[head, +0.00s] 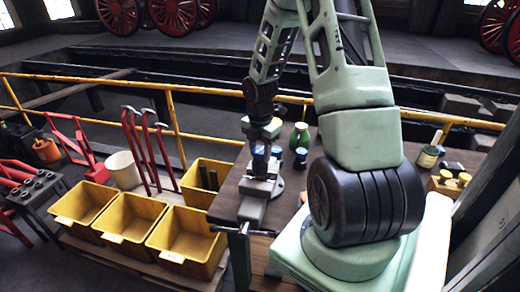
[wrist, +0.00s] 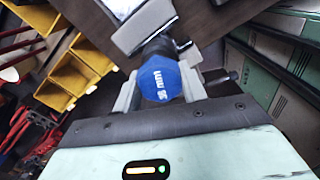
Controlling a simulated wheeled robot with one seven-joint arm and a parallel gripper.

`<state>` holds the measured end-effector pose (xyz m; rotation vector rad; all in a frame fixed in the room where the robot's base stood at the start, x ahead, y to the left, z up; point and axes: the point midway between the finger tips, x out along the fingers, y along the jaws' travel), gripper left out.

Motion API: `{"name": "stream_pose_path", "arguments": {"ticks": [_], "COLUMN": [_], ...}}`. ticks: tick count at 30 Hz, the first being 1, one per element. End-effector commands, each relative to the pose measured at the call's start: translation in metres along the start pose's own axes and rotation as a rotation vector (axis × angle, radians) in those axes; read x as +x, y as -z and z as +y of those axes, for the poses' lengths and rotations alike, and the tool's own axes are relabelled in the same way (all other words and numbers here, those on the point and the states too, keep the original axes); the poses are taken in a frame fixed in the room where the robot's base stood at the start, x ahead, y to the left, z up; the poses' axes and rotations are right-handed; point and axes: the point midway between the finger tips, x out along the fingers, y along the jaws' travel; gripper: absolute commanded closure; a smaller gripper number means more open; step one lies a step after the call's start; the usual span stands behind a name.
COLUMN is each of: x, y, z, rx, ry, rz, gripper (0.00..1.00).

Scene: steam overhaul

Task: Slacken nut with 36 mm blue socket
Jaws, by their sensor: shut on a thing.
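My gripper (wrist: 160,92) is shut on the blue socket (wrist: 158,80), with a pale finger on each side of it. The socket's blue hexagonal end, marked 36 mm, faces the wrist camera, and a dark shank extends beyond it towards a grey metal block (wrist: 135,28). In the head view my gripper (head: 262,132) points down over the grey vise (head: 258,187) at the bench's edge. A blue part shows just under it. The nut is hidden from both views, and I cannot tell whether the socket touches it.
The dark bench (head: 290,188) carries a green bottle (head: 300,135), more blue-topped items (head: 300,157) and a tin (head: 428,157). Yellow bins (head: 187,240) stand on a pallet to the left. A yellow railing (head: 205,90) runs behind the bench.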

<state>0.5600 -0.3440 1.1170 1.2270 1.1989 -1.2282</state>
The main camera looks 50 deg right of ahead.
Motion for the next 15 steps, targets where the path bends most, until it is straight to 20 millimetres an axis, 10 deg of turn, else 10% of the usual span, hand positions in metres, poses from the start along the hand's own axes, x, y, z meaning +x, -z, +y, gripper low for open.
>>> {"name": "stream_pose_path", "arguments": {"ticks": [15], "x": [-0.011], "y": [0.000], "z": [0.001], "rx": [0.011], "ry": [-0.002], "rz": [-0.001], "gripper": [1.00]}}
